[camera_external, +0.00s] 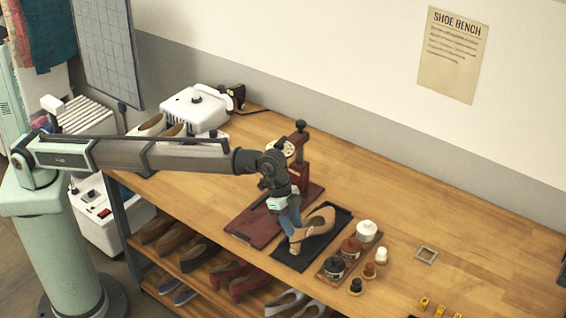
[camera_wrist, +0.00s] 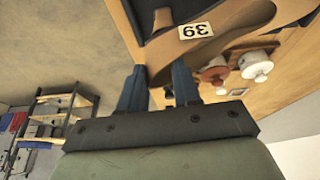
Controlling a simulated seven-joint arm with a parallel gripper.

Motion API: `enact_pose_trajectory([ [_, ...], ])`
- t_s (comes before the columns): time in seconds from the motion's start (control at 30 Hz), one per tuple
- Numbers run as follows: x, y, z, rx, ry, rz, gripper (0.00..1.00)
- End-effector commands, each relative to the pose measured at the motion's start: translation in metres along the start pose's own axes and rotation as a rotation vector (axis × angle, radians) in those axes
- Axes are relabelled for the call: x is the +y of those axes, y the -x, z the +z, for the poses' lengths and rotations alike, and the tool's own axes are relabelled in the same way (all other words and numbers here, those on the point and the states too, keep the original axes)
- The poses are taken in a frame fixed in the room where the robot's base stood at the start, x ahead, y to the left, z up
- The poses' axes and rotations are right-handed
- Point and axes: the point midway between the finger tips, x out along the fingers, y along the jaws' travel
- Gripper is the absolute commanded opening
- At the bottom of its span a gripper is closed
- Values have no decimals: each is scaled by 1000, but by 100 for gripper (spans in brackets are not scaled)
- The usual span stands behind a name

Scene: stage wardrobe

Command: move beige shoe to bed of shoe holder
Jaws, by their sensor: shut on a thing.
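The beige shoe (camera_external: 320,222) is a heeled shoe, over the black mat (camera_external: 294,262) in the external view. My gripper (camera_external: 293,236) is shut on the shoe near its heel end, its blue fingers pointing down. I cannot tell whether the shoe touches the mat. In the wrist view the blue fingers (camera_wrist: 159,84) are on either side of part of the shoe (camera_wrist: 225,45), whose sole bears a label "39". The shoe holder (camera_external: 250,228), with a dark red base and an upright post, stands just left of the mat; my wrist partly hides it.
A tray (camera_external: 324,272) with several jars and pots is right of the mat. A white machine (camera_external: 194,108) stands at the back left. Several shoes lie on the shelf below. Bare bench top lies behind the mat.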

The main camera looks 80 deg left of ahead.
Motion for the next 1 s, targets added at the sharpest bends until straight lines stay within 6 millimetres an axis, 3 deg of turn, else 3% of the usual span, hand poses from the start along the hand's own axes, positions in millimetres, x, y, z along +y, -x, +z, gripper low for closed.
enact_pose_trajectory([
  [0.43,0,-4,2,1,0,0,0],
  [0.47,0,-4,1,1,-1,0,35],
  [0.5,0,-4,1,1,0,0,39],
  [0.73,0,-4,2,0,0,0,61],
  [1.0,0,-4,2,0,0,0,62],
])
